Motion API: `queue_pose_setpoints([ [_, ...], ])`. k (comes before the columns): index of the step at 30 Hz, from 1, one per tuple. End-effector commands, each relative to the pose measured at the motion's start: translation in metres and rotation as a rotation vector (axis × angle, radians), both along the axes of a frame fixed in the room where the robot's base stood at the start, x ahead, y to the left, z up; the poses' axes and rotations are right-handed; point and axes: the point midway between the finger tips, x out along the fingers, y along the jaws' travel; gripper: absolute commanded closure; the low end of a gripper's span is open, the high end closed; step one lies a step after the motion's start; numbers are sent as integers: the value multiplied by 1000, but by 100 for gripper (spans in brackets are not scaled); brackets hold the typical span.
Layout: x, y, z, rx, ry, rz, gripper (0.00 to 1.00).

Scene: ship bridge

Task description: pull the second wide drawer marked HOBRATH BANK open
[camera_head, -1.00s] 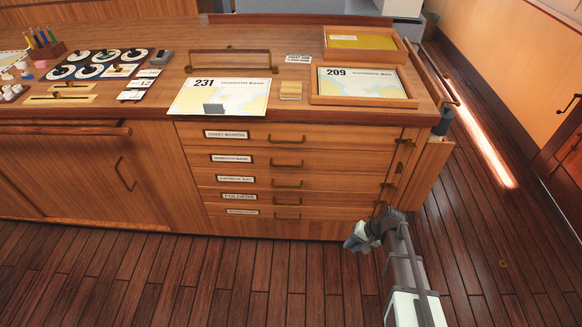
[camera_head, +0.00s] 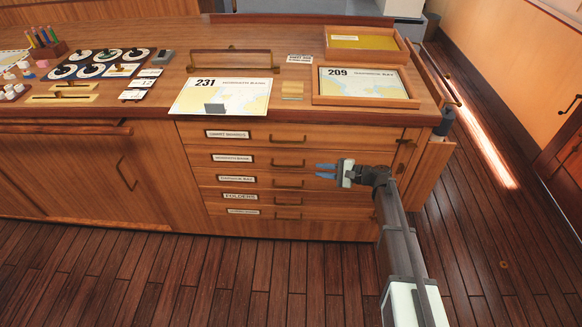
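The second wide drawer down (camera_head: 345,158) is in the wooden chest, with a small label (camera_head: 232,158) that appears to read HOBRATH BANK. It is shut, flush with the drawers above and below. Its dark bar handle (camera_head: 288,164) shows in full. My gripper (camera_head: 324,171) is in front of the chest, to the right of this handle and slightly lower in the picture, with its blue fingers pointing left. A gap shows between the fingers, so it is open and empty. It appears apart from the handle; its depth from the drawer front is hard to tell.
The top drawer (camera_head: 350,133) is above, and a third drawer (camera_head: 270,181) and lower ones are below, all shut with similar handles. Charts (camera_head: 222,96) and trays (camera_head: 365,102) lie on the counter. The wooden floor (camera_head: 200,285) in front is clear.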

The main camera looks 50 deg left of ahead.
Motion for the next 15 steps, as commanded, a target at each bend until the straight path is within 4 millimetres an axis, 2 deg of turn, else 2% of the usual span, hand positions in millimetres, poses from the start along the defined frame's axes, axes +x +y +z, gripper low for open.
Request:
queue_pose_setpoints([
  [15,-38,77,-20,-1,-2,3,78],
])
